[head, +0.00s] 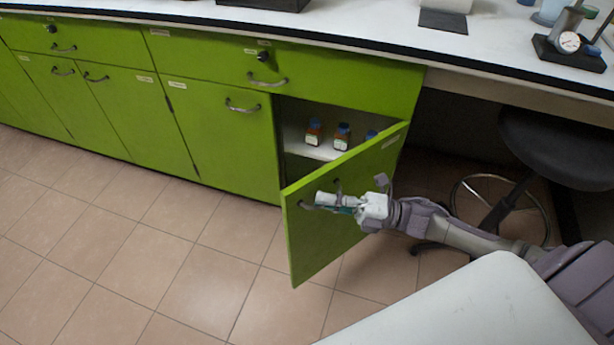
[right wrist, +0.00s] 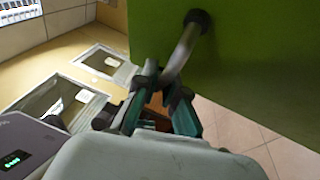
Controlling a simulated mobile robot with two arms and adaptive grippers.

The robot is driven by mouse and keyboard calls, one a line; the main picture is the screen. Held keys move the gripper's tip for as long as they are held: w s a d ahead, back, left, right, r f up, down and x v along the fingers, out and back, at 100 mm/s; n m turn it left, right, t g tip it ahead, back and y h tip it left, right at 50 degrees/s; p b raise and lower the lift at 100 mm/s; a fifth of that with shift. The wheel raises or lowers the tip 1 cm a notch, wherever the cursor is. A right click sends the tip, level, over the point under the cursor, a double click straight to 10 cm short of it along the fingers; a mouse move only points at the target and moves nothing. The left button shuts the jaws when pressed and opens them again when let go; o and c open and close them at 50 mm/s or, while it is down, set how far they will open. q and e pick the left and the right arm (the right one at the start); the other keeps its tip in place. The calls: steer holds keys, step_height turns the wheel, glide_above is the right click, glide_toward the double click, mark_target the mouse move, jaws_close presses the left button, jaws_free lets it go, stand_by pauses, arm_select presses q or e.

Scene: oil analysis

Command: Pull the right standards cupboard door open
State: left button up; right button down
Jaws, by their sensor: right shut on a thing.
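The right standards cupboard door (head: 338,236) is green and stands well open, swung out from its hinge on the right side of the cupboard. Its metal handle (right wrist: 183,50) shows in the right wrist view, on the green door face. My right gripper (head: 318,202) is shut on the handle; in the right wrist view its fingers (right wrist: 160,98) close around the lower end of the handle. Inside the cupboard, several small brown bottles with blue caps (head: 342,136) stand on a white shelf (head: 309,147). My left gripper is not in view.
The neighbouring green door (head: 225,140) is closed. A black stool (head: 555,150) stands under the counter to the right, close to my right arm. The tiled floor (head: 150,265) in front of the cupboards is clear.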

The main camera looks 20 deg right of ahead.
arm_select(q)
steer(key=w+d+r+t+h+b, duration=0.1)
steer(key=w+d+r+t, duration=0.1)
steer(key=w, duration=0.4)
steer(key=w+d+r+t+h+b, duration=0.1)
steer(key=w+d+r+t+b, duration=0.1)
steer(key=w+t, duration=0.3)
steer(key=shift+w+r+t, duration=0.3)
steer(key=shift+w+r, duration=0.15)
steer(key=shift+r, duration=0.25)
arm_select(e)
steer(key=s+d+n+g+y, duration=0.2)
steer(key=s+d+n+g, duration=0.4)
steer(key=s+d+g, duration=0.3)
steer(key=shift+s+d+n+g+y, duration=0.35)
steer(key=shift+s+g, duration=0.35)
steer(key=shift+s, duration=1.35)
steer(key=c, duration=1.2)
jaws_free()
steer(key=shift+c, duration=0.2)
steer(key=d+f, duration=0.1)
steer(key=d, duration=1.1)
steer(key=shift+w+f, duration=0.15)
steer(key=shift+f, duration=0.15)
